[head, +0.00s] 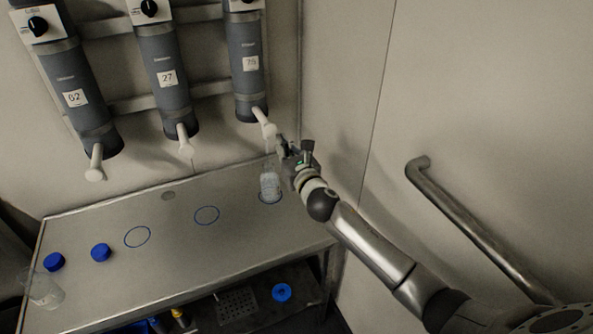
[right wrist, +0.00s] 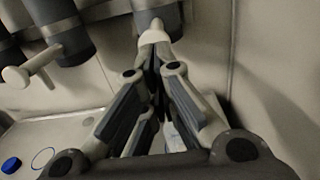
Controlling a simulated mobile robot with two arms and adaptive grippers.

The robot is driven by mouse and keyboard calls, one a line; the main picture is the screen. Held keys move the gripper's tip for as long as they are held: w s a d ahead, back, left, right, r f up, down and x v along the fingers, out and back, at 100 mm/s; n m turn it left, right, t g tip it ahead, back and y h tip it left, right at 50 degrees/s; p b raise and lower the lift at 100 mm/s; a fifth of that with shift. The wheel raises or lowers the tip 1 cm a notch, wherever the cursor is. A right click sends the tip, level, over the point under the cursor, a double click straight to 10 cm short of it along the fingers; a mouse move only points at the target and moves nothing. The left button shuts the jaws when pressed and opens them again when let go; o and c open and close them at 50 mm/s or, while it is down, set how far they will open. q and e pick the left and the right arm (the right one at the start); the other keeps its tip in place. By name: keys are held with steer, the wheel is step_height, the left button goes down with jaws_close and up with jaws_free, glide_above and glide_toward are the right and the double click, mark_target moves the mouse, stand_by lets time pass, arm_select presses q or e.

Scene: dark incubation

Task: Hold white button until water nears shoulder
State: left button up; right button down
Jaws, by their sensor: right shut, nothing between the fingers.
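Three grey cylinders hang on the wall, each with a white tap. The white tap (head: 264,124) of the right cylinder (head: 247,70), labelled 76, is beside my right gripper (head: 284,146). In the right wrist view my right gripper (right wrist: 155,62) is shut and empty, its fingertips right at this white tap (right wrist: 154,38). I cannot tell whether they press the button. A clear bottle (head: 270,187) stands upright below that tap, on a blue ring. Its water level is too small and dim to read. My left gripper is out of view.
Two blue caps (head: 101,252) and another clear bottle (head: 45,292) are at the left of the metal bench (head: 175,270). Two blue rings (head: 207,215) on it are empty. A blue ring-shaped item (head: 282,292) lies on the lower shelf. A wall handle (head: 470,225) is at right.

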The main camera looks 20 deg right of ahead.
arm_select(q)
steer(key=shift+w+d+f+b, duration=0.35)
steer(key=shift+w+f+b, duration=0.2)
arm_select(e)
steer(key=s+f, duration=0.1)
steer(key=s, duration=0.6)
steer(key=shift+s+d, duration=0.35)
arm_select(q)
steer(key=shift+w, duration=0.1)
arm_select(e)
steer(key=shift+f, duration=0.15)
